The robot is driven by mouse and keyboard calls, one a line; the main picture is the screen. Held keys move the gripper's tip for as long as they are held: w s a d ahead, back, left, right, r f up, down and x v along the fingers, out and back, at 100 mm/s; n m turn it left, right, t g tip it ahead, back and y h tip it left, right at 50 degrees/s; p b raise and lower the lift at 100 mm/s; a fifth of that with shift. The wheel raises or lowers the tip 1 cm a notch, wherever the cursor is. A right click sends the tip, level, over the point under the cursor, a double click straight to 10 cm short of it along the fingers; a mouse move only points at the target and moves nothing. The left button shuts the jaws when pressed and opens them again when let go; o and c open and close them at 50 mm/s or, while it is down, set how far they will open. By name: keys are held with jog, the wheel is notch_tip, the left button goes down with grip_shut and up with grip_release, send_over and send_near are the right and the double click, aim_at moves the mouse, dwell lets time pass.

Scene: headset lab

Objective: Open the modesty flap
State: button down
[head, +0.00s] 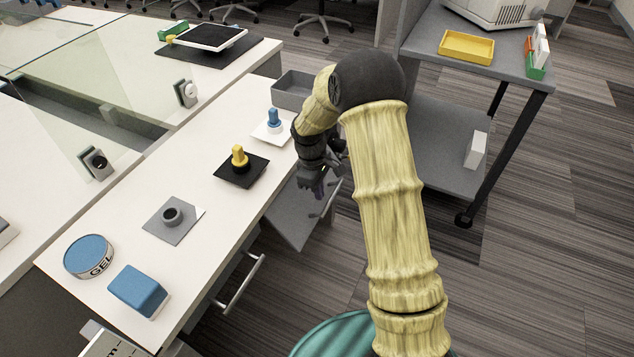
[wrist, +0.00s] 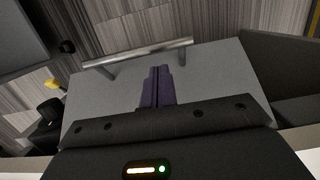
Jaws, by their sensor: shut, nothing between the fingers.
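The modesty flap (head: 291,217) is a grey panel under the desk's front edge. In the head view it sticks out from the desk front at a slant. In the wrist view the flap (wrist: 215,80) fills the middle, with a metal bar handle (wrist: 137,53) near its far edge. My gripper (head: 319,192) hangs over the flap beside its handle. In the wrist view the dark purple fingers of my gripper (wrist: 158,85) are together and empty, in front of the panel and short of the bar. I cannot tell whether they touch the panel.
The white desk (head: 120,235) carries a blue gel tin (head: 88,256), a blue block (head: 138,290), stands with yellow and blue knobs, and a grey bin (head: 292,90). Another bar handle (head: 238,283) is on the desk front. A grey cart (head: 440,140) stands right; floor between is clear.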

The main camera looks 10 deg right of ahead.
jog(key=shift+s+d+f, duration=0.1)
jog(key=shift+d+f, duration=0.05)
jog(key=shift+f, duration=0.8)
jog(key=shift+s+d+f, duration=0.1)
jog(key=shift+f, duration=0.8)
jog(key=shift+w+d+r, duration=0.1)
jog(key=shift+w, duration=0.05)
